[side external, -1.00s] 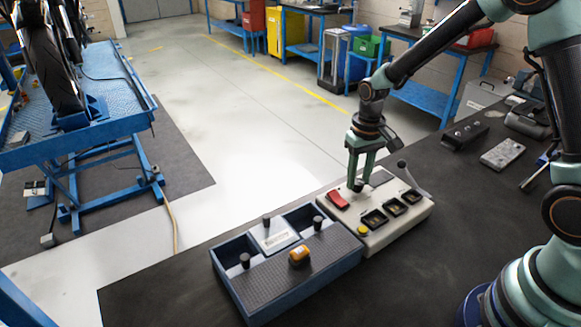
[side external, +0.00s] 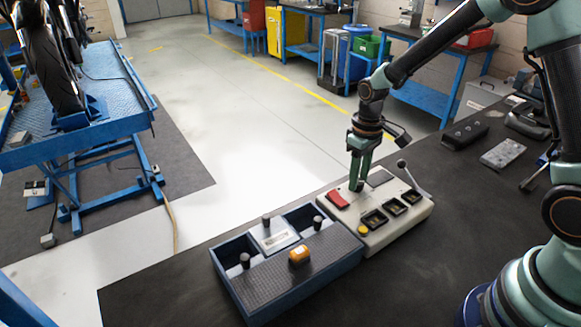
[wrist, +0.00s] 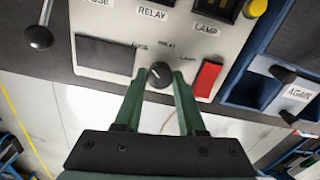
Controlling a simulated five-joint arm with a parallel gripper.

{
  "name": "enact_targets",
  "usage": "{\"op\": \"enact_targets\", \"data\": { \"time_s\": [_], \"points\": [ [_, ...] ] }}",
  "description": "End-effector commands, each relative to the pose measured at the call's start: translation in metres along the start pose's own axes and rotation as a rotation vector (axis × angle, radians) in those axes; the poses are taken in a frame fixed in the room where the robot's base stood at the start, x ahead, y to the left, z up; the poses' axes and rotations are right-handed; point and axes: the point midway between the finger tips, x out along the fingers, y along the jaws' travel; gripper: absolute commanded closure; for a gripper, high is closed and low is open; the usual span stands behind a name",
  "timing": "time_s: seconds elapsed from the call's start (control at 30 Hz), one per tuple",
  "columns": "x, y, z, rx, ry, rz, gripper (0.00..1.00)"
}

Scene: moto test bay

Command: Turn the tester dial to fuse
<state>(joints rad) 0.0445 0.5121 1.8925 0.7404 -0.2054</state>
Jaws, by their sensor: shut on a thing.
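The tester (side external: 385,232) is a cream box on the dark bench. Its black dial (wrist: 160,75) sits in the middle of the wrist view, with small labels around its far side; the left one reads as fuse, then relay and lamp. A light mark shows on the dial, but I cannot tell exactly which label it faces. My gripper (wrist: 160,90) points down with its two green fingers on either side of the dial, shut on it. In the side view my gripper (side external: 356,186) stands over the tester's far left part and hides most of the dial.
A red switch (wrist: 207,77) sits right of the dial and a dark panel (wrist: 105,56) left of it. A blue tray (side external: 258,292) with a yellow-orange piece (side external: 299,255) stands beside the tester.

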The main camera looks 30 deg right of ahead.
Motion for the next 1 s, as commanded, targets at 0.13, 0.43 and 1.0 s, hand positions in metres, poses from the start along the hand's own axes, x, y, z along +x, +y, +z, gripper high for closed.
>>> {"op": "enact_targets", "data": {
  "time_s": [0.13, 0.43, 1.0],
  "points": [
    [-0.001, 0.002, 0.0, 0.006, 0.002, 0.0, 1.0],
    [0.0, 0.001, 0.0, 0.004, 0.001, 0.0, 0.31],
    [-0.072, 0.001, -0.001, 0.004, 0.008, 0.002, 0.31]
  ]
}}
